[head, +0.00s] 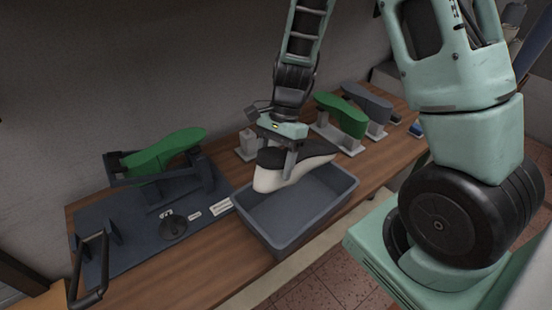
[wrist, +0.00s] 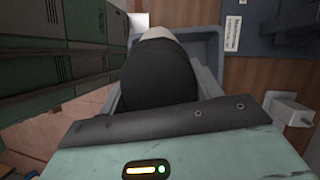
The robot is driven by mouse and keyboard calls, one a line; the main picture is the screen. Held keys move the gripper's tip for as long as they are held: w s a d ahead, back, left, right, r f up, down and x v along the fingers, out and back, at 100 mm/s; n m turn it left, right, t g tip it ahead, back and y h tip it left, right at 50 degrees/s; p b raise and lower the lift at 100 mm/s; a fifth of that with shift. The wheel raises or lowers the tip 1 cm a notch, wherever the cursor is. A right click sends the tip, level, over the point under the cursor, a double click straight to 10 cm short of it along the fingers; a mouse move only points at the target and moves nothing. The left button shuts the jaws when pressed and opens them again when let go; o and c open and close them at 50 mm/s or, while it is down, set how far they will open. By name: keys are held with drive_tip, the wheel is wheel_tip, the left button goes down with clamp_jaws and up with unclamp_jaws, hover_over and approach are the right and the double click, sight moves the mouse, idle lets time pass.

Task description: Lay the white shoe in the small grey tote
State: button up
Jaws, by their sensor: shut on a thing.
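The white shoe (head: 270,179), white on its side with a dark sole facing up, is held in the jaws of my gripper (head: 290,160). In the head view it hangs over the small grey tote (head: 262,243), above its back part; whether it touches the rim I cannot tell. In the wrist view the shoe shows its dark sole (wrist: 160,75) and a pale end (wrist: 157,32), with the tote's rim (wrist: 205,45) around and below it. My gripper is shut on the shoe; the fingertips are mostly hidden in the wrist view.
A green shoe last (head: 165,152) sits on a dark fixture at the left, with a black handle (head: 90,270) in front. Another green last (head: 342,115) and a grey last (head: 370,103) stand on blocks behind right. A pale empty stand (head: 247,146) is behind the tote.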

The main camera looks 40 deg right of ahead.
drive_tip(key=shift+f, duration=0.1)
idle(0.3)
wheel_tip(320, 180, down, 7)
drive_tip(key=b, duration=0.5)
drive_tip(key=shift+f, duration=0.2)
idle(1.1)
idle(0.3)
drive_tip(key=o, duration=1.4)
drive_tip(key=b+v, duration=0.2)
drive_tip(key=v, duration=1.5)
drive_tip(key=shift+d+r, duration=0.15)
drive_tip(key=shift+r, duration=0.1)
drive_tip(key=shift+b, duration=0.3)
